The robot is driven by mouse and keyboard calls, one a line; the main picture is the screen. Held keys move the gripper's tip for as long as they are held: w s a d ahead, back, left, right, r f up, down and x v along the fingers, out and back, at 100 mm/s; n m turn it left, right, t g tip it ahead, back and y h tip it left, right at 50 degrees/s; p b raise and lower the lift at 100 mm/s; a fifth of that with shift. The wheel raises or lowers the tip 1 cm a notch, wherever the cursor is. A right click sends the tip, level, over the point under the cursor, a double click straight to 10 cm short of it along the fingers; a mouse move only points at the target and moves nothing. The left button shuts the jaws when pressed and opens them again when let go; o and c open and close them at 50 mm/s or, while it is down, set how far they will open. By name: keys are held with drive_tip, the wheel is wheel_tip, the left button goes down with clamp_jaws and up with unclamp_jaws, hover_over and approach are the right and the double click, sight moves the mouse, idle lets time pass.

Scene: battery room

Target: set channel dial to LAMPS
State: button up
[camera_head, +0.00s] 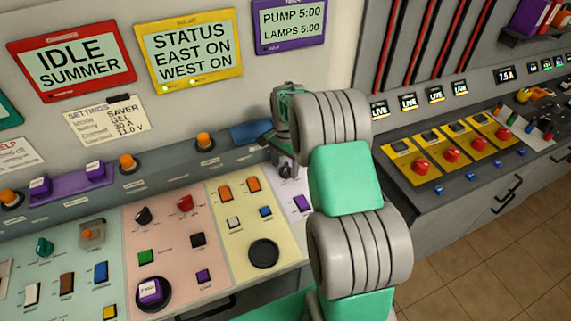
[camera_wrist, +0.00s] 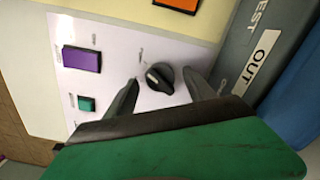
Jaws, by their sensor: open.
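The channel dial appears to be the round black knob (camera_wrist: 159,78) on a pale panel (camera_wrist: 115,95). Its white pointer mark is toward the left in the wrist view, and the small lettering around it is too blurred to read. My gripper (camera_wrist: 161,82) is open, with one dark finger on each side of the knob and a visible gap to both. In the head view my gripper (camera_head: 285,162) is over the right end of the console, and the knob is mostly hidden there. A purple display (camera_head: 290,24) reads PUMP 5:00 and LAMPS 5:00.
A purple button (camera_wrist: 82,60) and a green button (camera_wrist: 86,104) share the panel with the knob. A grey ledge marked OUT (camera_wrist: 257,62) and a blue object (camera_wrist: 300,105) stand close to the right finger. A yellow panel (camera_head: 237,214) with switches adjoins on the left.

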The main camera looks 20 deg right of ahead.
drive_tip(key=shift+f, duration=0.55)
drive_tip(key=c, duration=1.4)
